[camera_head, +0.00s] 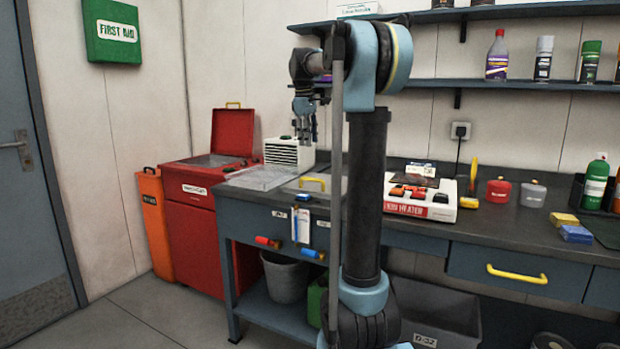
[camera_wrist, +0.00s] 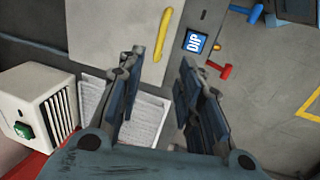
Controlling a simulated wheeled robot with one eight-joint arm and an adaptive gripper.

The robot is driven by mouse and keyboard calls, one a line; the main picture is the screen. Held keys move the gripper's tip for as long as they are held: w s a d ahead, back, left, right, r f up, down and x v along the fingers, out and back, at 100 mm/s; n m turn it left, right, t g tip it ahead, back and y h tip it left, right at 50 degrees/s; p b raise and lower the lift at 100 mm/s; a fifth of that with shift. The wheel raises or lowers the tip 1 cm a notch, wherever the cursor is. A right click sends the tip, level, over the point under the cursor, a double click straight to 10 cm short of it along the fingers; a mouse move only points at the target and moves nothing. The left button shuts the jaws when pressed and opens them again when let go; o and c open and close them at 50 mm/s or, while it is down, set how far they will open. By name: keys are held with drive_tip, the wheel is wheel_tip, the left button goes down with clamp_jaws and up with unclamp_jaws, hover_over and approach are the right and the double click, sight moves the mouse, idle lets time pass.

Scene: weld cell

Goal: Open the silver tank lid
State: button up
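The silver tank lid (camera_wrist: 112,35) is a flat grey plate with a yellow bar handle (camera_wrist: 163,36) near its right edge in the wrist view. A blue DIP label (camera_wrist: 195,42) is beside it. In the head view the lid's yellow handle (camera_head: 313,183) shows on the bench's left part, and my arm hides some of the lid. The lid lies flat and looks shut. My gripper (camera_head: 304,118) is above the bench, higher than the handle and apart from it. In the wrist view its fingers (camera_wrist: 158,85) are spread, with nothing between them.
Red and blue levers (camera_head: 268,242) stick out from the bench front. A labelled white unit (camera_head: 420,203) stands right of my arm.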

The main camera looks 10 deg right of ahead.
drive_tip(key=f, duration=0.5)
drive_tip(key=w+d+f, duration=0.1)
drive_tip(key=f, duration=0.4)
drive_tip(key=w+f, duration=0.1)
drive_tip(key=f, duration=0.4)
drive_tip(key=shift+w+d, duration=0.2)
drive_tip(key=shift+d, duration=0.2)
clamp_jaws()
drive_tip(key=shift+a, duration=0.1)
